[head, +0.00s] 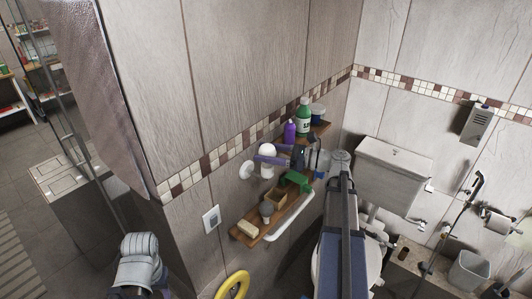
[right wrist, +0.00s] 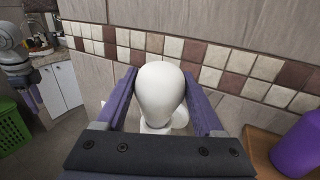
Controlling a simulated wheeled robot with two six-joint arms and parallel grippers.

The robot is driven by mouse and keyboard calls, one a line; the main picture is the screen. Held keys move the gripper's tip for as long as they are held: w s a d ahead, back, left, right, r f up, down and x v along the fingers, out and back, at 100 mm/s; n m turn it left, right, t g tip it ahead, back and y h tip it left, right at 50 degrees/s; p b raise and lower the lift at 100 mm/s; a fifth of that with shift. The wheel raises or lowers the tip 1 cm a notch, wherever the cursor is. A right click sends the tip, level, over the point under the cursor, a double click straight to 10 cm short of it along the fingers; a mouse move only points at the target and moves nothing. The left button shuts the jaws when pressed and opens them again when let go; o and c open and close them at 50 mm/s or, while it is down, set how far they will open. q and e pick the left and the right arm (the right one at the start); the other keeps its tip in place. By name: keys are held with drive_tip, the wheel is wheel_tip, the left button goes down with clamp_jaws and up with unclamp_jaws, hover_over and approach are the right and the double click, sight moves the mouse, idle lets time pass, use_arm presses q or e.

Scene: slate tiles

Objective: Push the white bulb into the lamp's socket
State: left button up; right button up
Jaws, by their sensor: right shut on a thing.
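The white bulb (head: 267,149) stands upright near the wall in the head view, with its round glass up. My right gripper (head: 260,154) is shut on it, one purple finger on each side. In the right wrist view the bulb (right wrist: 160,90) fills the space between the fingers. The lamp's white round wall plate (head: 247,170) is on the wall just left of the bulb. A white part (head: 267,172), seemingly the socket, shows directly below the bulb; whether they touch is unclear. My left gripper (head: 126,292) is at the bottom left, mostly cut off, its jaws unclear.
A wooden shelf (head: 282,226) below holds a brown box (head: 275,199), a grey item and a green item. An upper shelf holds a purple bottle (head: 290,131) and a green bottle (head: 303,120), close to my right gripper. A toilet (head: 393,172) stands at right.

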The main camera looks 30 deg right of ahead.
drive_tip(key=o, duration=1.1)
drive_tip(key=v, duration=0.7)
drive_tip(key=shift+s+d, duration=0.25)
drive_tip(key=shift+d, duration=0.05)
idle(0.3)
